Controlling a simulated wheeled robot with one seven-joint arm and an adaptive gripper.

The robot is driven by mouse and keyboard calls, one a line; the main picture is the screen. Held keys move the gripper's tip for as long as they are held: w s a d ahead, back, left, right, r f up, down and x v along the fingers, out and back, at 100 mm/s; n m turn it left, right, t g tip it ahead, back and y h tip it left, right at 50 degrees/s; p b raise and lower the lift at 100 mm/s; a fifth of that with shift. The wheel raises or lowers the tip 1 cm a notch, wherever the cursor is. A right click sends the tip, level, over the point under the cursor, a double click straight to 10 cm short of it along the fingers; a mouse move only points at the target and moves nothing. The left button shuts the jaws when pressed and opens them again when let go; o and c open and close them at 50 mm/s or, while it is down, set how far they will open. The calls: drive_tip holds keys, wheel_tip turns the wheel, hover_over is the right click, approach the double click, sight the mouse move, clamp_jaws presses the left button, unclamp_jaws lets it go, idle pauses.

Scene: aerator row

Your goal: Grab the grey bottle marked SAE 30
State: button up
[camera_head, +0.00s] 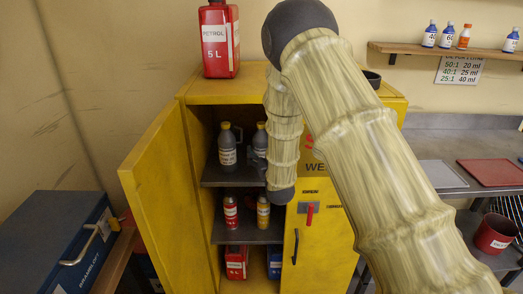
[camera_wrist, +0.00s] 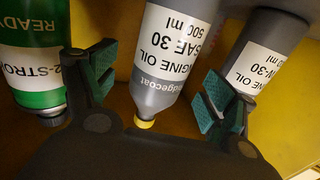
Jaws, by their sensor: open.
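The grey bottle marked SAE 30 (camera_wrist: 168,55) stands in the middle of the wrist view, seen upside down, with its yellow cap (camera_wrist: 145,123) towards my gripper's palm. My gripper (camera_wrist: 160,75) is open, one finger on each side of the bottle in the picture. I see no clear contact between fingers and bottle. In the head view two grey bottles with yellow caps stand on the cabinet's upper shelf (camera_head: 228,180). Their labels are too small to read there, and my arm hides part of the shelf.
A green 2-stroke bottle (camera_wrist: 35,70) is beside the left finger. Another grey oil bottle (camera_wrist: 245,65) is close behind the right finger. The yellow cabinet's left door (camera_head: 160,200) is open. A red petrol can (camera_head: 220,40) stands on top.

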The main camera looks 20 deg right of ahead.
drive_tip(key=shift+w+d+p, duration=0.15)
drive_tip(key=shift+w+p, duration=0.4)
drive_tip(key=shift+w, duration=1.55)
drive_tip(key=c, duration=1.5)
drive_tip(key=shift+r, duration=0.1)
